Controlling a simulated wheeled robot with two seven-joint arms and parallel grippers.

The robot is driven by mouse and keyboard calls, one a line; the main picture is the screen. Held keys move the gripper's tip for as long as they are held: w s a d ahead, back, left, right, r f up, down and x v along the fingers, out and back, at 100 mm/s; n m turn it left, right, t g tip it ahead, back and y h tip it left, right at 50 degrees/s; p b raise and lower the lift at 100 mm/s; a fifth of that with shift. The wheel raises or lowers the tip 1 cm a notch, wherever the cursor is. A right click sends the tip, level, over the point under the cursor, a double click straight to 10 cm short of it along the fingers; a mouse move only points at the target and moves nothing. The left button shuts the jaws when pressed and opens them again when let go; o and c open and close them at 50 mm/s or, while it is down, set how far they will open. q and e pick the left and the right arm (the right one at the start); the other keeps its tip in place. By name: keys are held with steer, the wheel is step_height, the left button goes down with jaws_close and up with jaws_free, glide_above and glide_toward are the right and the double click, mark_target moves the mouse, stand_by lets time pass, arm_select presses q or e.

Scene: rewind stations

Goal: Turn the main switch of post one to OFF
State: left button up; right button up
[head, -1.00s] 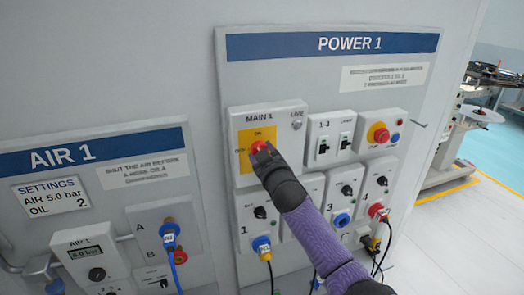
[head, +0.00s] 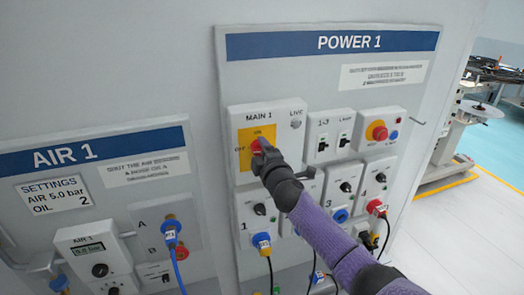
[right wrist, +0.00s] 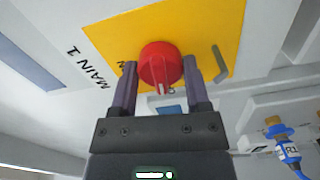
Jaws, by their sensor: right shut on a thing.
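The main switch of post one is a red knob (head: 256,146) on a yellow plate (head: 243,161) under the label MAIN 1. ON is printed above the knob and OFF at its left. My right gripper (head: 263,152) is shut on the knob. In the right wrist view its two fingers (right wrist: 158,78) stand on either side of the red knob (right wrist: 160,62). A white mark on the knob points down in that view, which is the panel's OFF side. The LIVE lamp (head: 296,125) looks grey. My left gripper is not in view.
Breakers (head: 333,146) and a red emergency button (head: 378,131) on yellow sit right of the switch. Sockets with plugs and cables (head: 264,245) lie below, near my right arm. The AIR 1 panel (head: 90,150) stands at left. Open floor shows at far right.

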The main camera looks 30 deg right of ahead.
steer(key=shift+n, duration=0.7)
steer(key=o, duration=1.3)
steer(key=shift+f, duration=0.1)
